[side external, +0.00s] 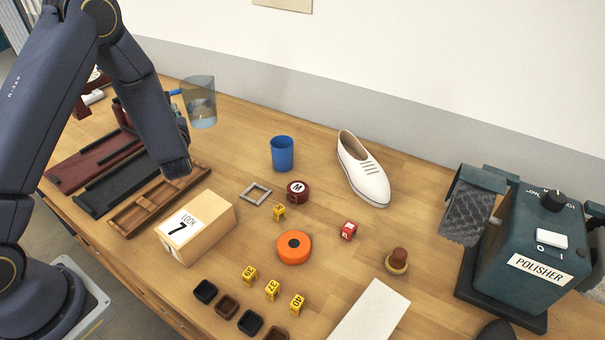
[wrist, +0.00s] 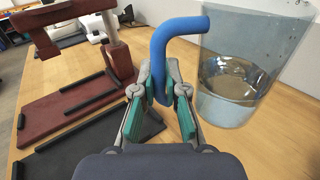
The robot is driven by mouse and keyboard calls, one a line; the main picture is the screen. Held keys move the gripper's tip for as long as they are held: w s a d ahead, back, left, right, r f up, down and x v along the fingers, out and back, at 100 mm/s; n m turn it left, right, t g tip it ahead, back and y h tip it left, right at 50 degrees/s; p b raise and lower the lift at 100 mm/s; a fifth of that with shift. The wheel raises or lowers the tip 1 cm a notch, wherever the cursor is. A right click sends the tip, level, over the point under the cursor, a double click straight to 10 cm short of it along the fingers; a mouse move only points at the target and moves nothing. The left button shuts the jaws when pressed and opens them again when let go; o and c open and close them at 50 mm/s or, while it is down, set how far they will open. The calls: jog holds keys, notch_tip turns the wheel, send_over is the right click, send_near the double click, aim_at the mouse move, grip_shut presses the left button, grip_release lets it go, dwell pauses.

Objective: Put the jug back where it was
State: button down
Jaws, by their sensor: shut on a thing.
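The jug (side external: 202,112) is a clear, tapered vessel with some water in it and a blue handle. It is upright at the back left of the table in the side external view. In the wrist view the jug (wrist: 238,75) stands at the right, and its blue handle (wrist: 162,62) runs down between my fingers. My gripper (wrist: 159,95) is shut on the handle with its green pads. In the side external view my arm hides most of the gripper. I cannot tell whether the jug's base touches the table.
Dark red and black stands (side external: 95,165) lie left of the jug. A blue cup (side external: 282,153), a white shoe (side external: 363,170) and a "LOOK 7" box (side external: 205,228) stand nearby. A polisher (side external: 530,250) is at the right. Bare table lies between jug and cup.

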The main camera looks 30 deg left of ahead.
jog(key=shift+g, duration=0.3)
jog(key=w+a+f, duration=0.2)
jog(key=w+f, duration=0.1)
jog(key=w, duration=0.1)
jog(key=w+a+f, duration=0.2)
jog(key=w+f, duration=0.1)
jog(key=w, duration=0.1)
jog(key=w+a+f, duration=0.2)
jog(key=w+f, duration=0.1)
jog(key=w, duration=0.1)
jog(key=shift+w+a, duration=0.1)
jog(key=shift+w, duration=0.05)
jog(key=shift+w+a+f, duration=0.1)
jog(key=shift+w+f, duration=0.1)
jog(key=shift+f, duration=1.45)
jog(key=shift+f, duration=0.15)
jog(key=c, duration=1.2)
grip_release()
